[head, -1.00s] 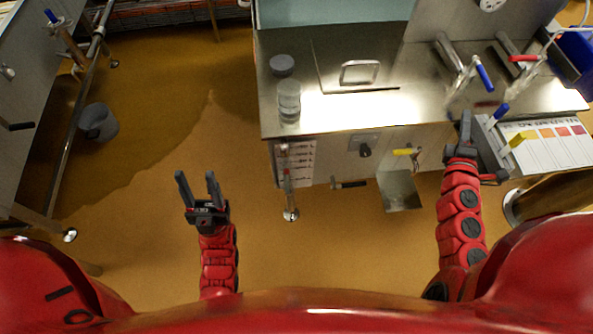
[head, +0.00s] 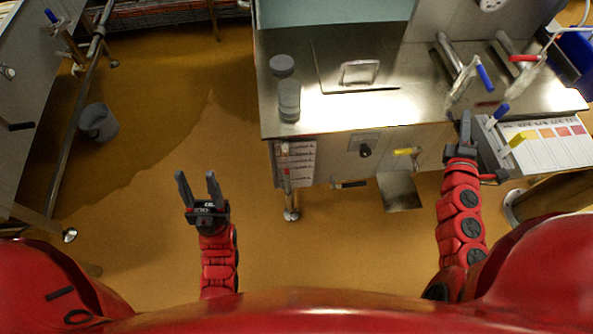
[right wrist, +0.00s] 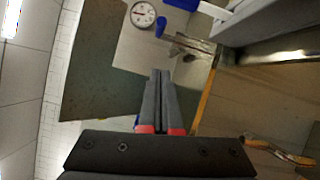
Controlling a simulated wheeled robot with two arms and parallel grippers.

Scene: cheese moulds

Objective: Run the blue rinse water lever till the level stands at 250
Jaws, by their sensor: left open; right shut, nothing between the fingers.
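A blue lever (head: 485,78) sits on a steel pipe fitting at the back right of the steel counter (head: 420,105) in the head view. A second blue handle (head: 501,111) stands near the counter's front right edge. Which one is the rinse water lever I cannot tell. A blue lever also shows ahead of the fingers in the right wrist view (right wrist: 160,27). My right gripper (head: 465,120) is shut and empty, just left of the front handle, with no clear contact. My left gripper (head: 198,180) is open and empty over the floor. No level reading is legible.
A red lever (head: 523,58) is beside the back blue one. A clear jar (head: 289,100) stands at the counter's left. A dial (right wrist: 143,14) is on the panel. The floor around my left gripper is clear.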

